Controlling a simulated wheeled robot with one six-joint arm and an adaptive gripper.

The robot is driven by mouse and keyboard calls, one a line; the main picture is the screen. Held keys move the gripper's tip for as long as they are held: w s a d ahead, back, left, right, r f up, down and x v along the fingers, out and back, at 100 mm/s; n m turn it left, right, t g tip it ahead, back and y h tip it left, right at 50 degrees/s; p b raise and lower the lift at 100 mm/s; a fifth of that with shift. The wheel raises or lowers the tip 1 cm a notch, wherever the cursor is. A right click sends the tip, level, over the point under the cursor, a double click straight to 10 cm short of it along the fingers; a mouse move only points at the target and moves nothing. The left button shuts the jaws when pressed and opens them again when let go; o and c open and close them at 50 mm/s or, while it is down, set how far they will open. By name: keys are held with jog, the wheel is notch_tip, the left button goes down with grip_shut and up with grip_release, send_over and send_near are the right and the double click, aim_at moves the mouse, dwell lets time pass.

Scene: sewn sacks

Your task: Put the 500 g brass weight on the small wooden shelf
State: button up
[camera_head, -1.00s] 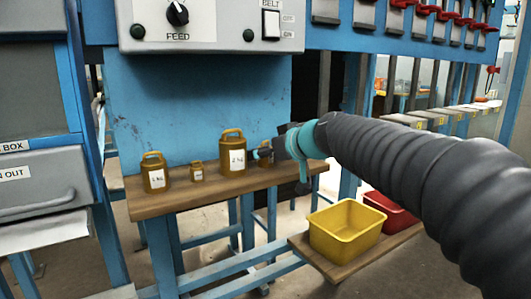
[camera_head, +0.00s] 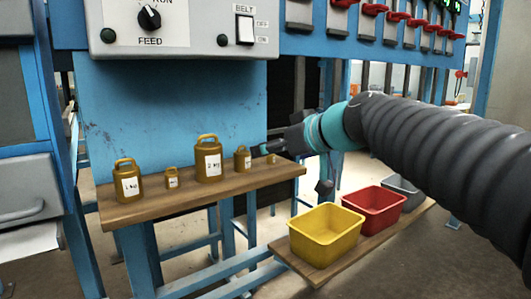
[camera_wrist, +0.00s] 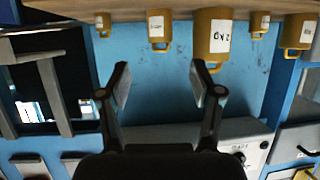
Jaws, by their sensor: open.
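Several brass weights stand upright in a row on a wooden shelf board. The one I take for the 500 g weight (camera_head: 242,159) is mid-sized, right of the large 2 kg weight (camera_head: 208,160); its label is too small to read surely. In the wrist view, which is upside down, the weight (camera_wrist: 159,30) hangs at the top, centred beyond my fingers. My gripper (camera_wrist: 158,76) is open and empty, apart from every weight. In the head view my gripper (camera_head: 264,150) is just right of that weight, partly in front of the smallest one (camera_head: 272,159).
A 1 kg weight (camera_head: 127,181) and a small weight (camera_head: 171,177) stand on the left of the upper wooden board (camera_head: 140,210). A lower wooden board (camera_head: 285,254) holds yellow (camera_head: 327,235), red (camera_head: 374,210) and grey (camera_head: 405,190) bins. A control panel (camera_head: 185,25) overhangs the weights.

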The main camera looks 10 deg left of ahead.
jog(key=shift+s+d+r, duration=0.1)
jog(key=shift+s+d, duration=0.05)
jog(key=shift+d, duration=0.1)
jog(key=s+d+f+m+g+h, duration=0.1)
jog(key=s+d+f+m+h, duration=0.4)
jog(key=s+d+f, duration=0.6)
jog(key=s+d+f+m+g+h, duration=0.1)
jog(key=s+d+f+m+h, duration=0.5)
jog(key=s+d+f, duration=0.6)
jog(key=d+f, duration=0.5)
jog(key=shift+s+d+f, duration=0.15)
jog(key=shift+s+d, duration=0.05)
jog(key=shift+s, duration=0.1)
